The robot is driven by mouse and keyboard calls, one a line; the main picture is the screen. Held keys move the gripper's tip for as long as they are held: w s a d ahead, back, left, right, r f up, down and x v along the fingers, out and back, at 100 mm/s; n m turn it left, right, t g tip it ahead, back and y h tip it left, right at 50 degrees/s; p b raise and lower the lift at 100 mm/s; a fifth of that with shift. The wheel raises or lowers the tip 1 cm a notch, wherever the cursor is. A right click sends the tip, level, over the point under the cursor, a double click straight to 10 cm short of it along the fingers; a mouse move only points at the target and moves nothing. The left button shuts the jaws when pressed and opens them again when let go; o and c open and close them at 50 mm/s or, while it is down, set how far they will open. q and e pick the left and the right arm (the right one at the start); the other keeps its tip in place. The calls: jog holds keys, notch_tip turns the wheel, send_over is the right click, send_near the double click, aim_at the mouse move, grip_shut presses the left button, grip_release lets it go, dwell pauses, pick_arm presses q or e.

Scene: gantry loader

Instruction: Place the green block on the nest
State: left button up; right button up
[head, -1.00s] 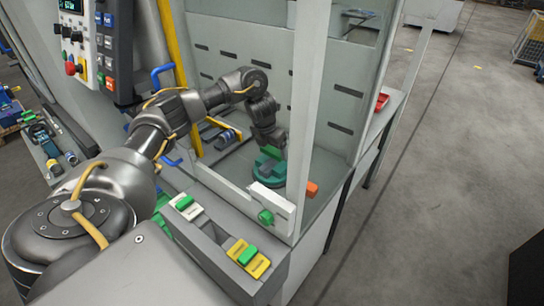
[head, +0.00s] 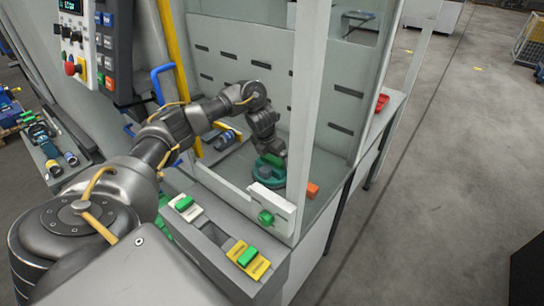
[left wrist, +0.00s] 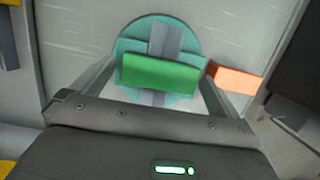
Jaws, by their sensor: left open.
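The green block (left wrist: 160,73) lies across the round teal nest (left wrist: 190,35), over a grey bar on it. In the head view the green block (head: 270,160) sits on top of the nest (head: 266,178), inside the machine enclosure. My left gripper (head: 272,155) is right at the block from above. In the left wrist view its fingers stand apart, one at each side of the block. I cannot tell whether they touch the block. The underside of the block is hidden. My right gripper is not in view.
An orange block (head: 313,190) lies right of the nest. A door post (head: 307,110) and white latch plate (head: 270,205) stand close in front. More green pieces sit on a white plate (head: 191,213) and a yellow plate (head: 260,268). A blue handle (head: 158,80) is left.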

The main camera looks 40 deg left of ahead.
pick_arm(q)
jog(key=shift+r, duration=0.55)
jog(key=p+v, duration=0.3)
jog(key=v, duration=0.8)
jog(key=shift+s, duration=0.1)
